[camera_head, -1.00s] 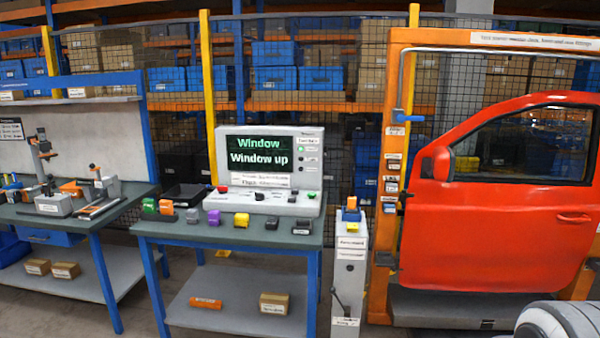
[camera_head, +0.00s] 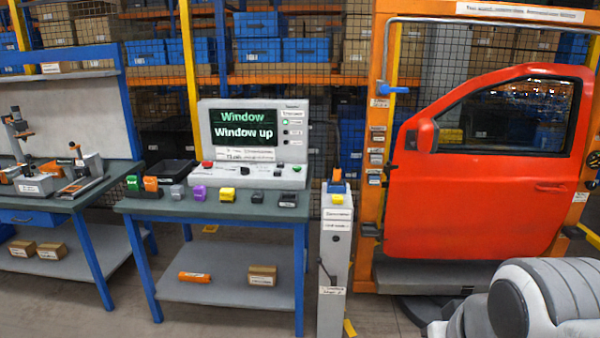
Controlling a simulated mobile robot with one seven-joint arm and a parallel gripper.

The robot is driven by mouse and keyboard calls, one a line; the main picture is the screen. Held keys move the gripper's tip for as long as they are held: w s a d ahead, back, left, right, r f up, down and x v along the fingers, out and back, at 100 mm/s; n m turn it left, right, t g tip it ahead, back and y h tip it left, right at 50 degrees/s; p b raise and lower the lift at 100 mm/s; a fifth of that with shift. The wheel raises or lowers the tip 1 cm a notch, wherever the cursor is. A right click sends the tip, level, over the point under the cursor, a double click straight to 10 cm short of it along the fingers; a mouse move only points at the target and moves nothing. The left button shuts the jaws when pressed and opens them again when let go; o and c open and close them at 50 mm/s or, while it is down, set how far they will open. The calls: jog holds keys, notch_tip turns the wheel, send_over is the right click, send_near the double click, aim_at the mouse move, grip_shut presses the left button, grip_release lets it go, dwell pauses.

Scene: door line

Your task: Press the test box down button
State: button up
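The test box (camera_head: 255,145) is a light grey console on the back of the middle workbench. Its dark screen (camera_head: 243,127) reads "Window" and "Window up" in green and white. Its sloped lower panel (camera_head: 262,172) carries a red button at the left end and several small dark and light controls to the right. Which one is the down button is too small to tell. My arm (camera_head: 535,300) shows as grey and white links at the lower right, well apart from the test box. My gripper is out of view.
Several coloured blocks (camera_head: 199,193) line the bench's front edge (camera_head: 215,207). A grey pedestal (camera_head: 335,260) stands right of the bench. A red car door (camera_head: 480,200) hangs in an orange frame (camera_head: 380,60). Another bench (camera_head: 60,200) stands left. Floor shows in front.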

grip_shut()
dwell(1.4)
